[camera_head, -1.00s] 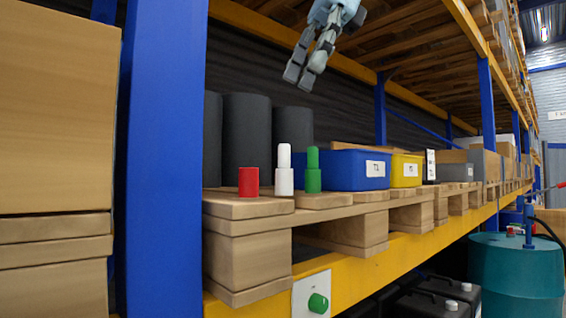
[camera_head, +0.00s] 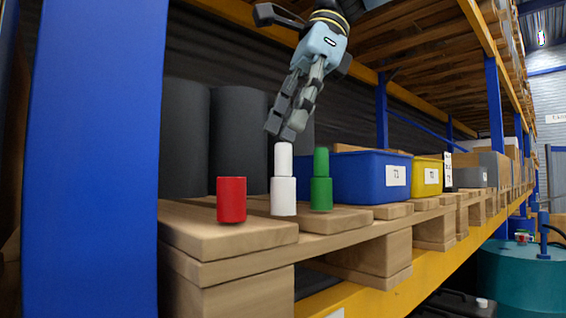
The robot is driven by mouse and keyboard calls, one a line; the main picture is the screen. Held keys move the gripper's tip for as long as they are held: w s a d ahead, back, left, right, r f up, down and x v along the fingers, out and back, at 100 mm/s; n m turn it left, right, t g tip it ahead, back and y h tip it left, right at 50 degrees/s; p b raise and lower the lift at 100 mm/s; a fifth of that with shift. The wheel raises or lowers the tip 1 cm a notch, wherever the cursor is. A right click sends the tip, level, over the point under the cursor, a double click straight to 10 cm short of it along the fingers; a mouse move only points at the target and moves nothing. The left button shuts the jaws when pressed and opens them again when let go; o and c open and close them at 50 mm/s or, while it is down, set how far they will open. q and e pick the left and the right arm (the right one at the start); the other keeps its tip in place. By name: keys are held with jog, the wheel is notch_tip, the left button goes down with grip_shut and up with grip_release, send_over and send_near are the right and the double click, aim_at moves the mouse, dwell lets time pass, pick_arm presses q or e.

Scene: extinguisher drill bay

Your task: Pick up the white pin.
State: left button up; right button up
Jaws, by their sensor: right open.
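The white pin (camera_head: 284,193) stands upright on the wooden pallet, a narrower top on a wider base. A short red cylinder (camera_head: 231,200) stands to its left. My left gripper is not in view.
The wooden pallet (camera_head: 225,242) lies on the rack shelf. A blue bin (camera_head: 372,196) and a yellow bin (camera_head: 427,189) stand to the right. Dark cylinders (camera_head: 239,145) stand behind. A blue upright (camera_head: 95,150) stands close on the left, and a teal drum (camera_head: 520,280) at lower right.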

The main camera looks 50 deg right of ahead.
aim_at(284, 144)
jog(key=x, duration=0.2)
jog(key=p+x, duration=0.1)
jog(key=shift+s+a+f, duration=0.1)
jog(key=shift+s+f, duration=0.15)
jog(key=shift+f, duration=0.1)
jog(key=shift+w+a+f, duration=0.1)
jog(key=shift+w+f, duration=0.05)
jog(key=shift+f, duration=0.1)
jog(key=c, duration=0.4)
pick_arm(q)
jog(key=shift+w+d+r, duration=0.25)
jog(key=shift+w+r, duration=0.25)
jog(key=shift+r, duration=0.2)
pick_arm(e)
grip_shut()
